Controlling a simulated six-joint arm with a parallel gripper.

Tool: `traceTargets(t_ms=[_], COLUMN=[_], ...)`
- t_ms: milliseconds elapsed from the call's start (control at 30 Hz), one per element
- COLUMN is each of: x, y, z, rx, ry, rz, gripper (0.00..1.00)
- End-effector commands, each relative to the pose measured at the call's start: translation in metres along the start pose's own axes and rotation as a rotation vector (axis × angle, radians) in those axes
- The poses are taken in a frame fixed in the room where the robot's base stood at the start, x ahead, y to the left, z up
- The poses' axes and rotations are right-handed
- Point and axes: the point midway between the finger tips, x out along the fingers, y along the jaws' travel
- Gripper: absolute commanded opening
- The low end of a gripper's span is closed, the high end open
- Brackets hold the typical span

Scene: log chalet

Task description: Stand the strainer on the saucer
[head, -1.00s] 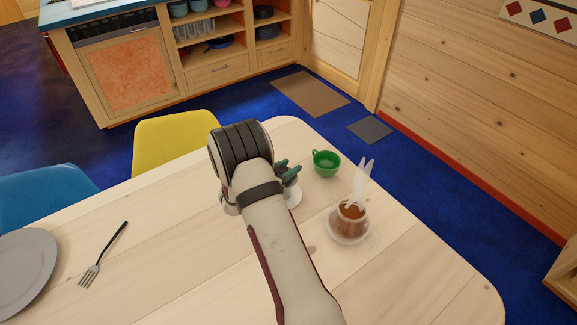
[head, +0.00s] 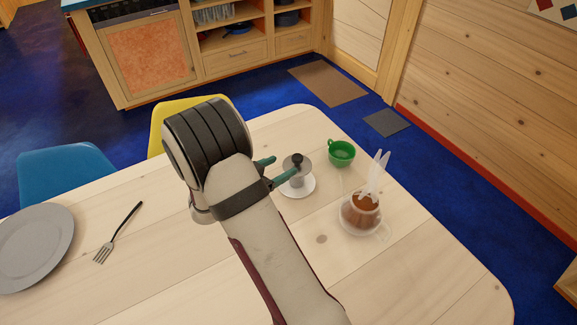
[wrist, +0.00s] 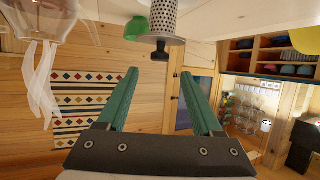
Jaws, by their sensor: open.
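The strainer (head: 297,171) is a grey metal perforated cylinder with a wide rim and a black knob on top. In the head view it stands upright on the white saucer (head: 297,189), near the middle of its plate. My gripper (head: 279,169) is open, with green fingers just left of the strainer. The wrist view shows the gap between the fingertips (wrist: 160,72) empty and the knob beyond them, apart.
A green cup (head: 341,153) stands right of and behind the saucer. A fork (head: 118,233) and grey plate (head: 36,247) lie at left. The table's front right is clear.

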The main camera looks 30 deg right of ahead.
Motion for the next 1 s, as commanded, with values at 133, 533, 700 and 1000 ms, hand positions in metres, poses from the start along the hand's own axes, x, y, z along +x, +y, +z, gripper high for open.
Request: traceTargets(t_ms=[133, 533, 700, 1000], x=[-0.004, -0.245, -0.295, -0.301], y=[-0.001, -0.009, 0.141, 0.21], z=[0.0, -0.009, 0.013, 0.015], rx=[0.004, -0.139, -0.482, -0.582], ry=[-0.004, -0.934, -1.191, -1.26], rz=[-0.004, -0.844, -0.675, -0.502], gripper=[0.67, 0.67, 0.67, 0.67])
